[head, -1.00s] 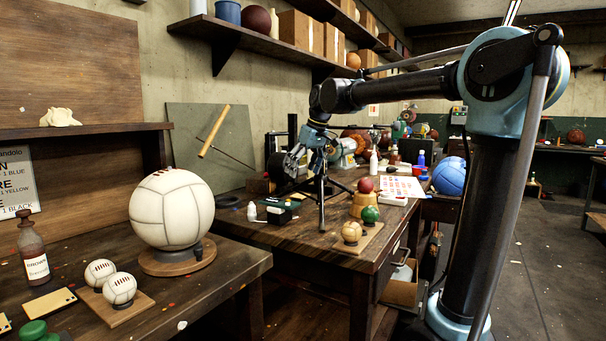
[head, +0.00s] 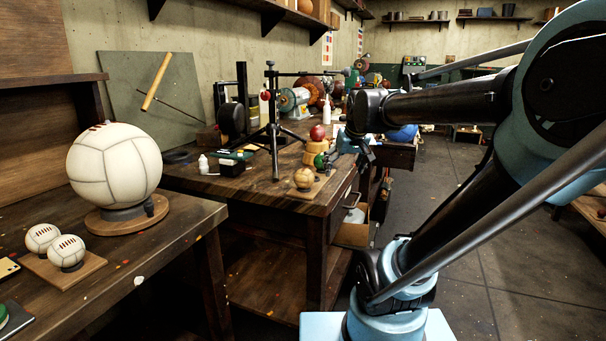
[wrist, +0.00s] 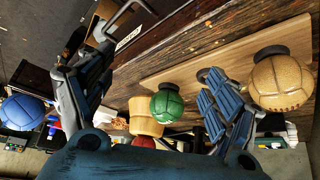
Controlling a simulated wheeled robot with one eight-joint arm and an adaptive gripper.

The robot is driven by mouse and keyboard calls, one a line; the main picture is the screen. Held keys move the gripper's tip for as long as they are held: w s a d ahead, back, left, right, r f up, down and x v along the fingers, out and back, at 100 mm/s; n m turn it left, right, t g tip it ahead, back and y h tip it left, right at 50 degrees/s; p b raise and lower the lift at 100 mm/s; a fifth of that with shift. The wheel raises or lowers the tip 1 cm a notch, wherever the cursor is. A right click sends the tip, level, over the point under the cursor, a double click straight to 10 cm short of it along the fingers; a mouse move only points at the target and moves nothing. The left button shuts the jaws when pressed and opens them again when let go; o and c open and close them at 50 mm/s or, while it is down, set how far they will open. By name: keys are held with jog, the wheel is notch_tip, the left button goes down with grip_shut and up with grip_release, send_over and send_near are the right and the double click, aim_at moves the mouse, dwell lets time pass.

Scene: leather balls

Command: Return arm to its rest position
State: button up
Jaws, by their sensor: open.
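My gripper (head: 352,150) hangs at the end of my arm, beside the right edge of the dark workbench (head: 245,195) in the head view. In the wrist view my gripper (wrist: 155,105) has its two fingers spread wide, with nothing held between them. Beyond the fingers are a green ball (wrist: 168,104), a tan ball (wrist: 281,82) and a wooden board (wrist: 228,48). My upper arm slants across the right of the head view, and the forearm reaches left from the elbow.
A large white ball (head: 114,165) and two small white balls (head: 66,252) stand on the near left table. A black stand (head: 273,115) rises from the workbench. A blue ball (wrist: 22,112) shows in the wrist view. Open floor (head: 500,230) lies to the right.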

jog(key=s+d+f+m+h, duration=0.1)
jog(key=s+d+f+m, duration=0.1)
jog(key=s+d+f, duration=0.45)
jog(key=s+f+g, duration=0.4)
jog(key=s+f, duration=0.6)
jog(key=s, duration=0.3)
jog(key=shift+s+a+f, duration=0.2)
jog(key=shift+a+f, duration=0.05)
